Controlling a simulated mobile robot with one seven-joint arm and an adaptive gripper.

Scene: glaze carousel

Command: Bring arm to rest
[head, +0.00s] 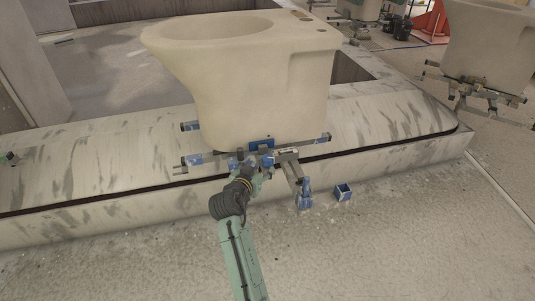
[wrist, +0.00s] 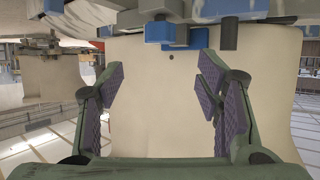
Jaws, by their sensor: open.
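My gripper (wrist: 160,92) is open in the wrist view, with purple-padded fingers spread apart and nothing between them. Beyond the fingers is the beige surface of a toilet-shaped ceramic piece (wrist: 160,120). In the head view my arm reaches up from the bottom to the base of this ceramic piece (head: 262,95), which stands upright on a metal holder (head: 308,141) with blue parts. The fingers are hard to make out there, among the holder's bars. In the wrist view a blue block and grey bars of the holder (wrist: 181,32) show just above the fingertips.
The pale, streaked carousel edge (head: 90,165) with a dark groove runs across in front of me. Another beige ceramic piece (head: 487,45) stands on a holder at the right. The floor in front is clear.

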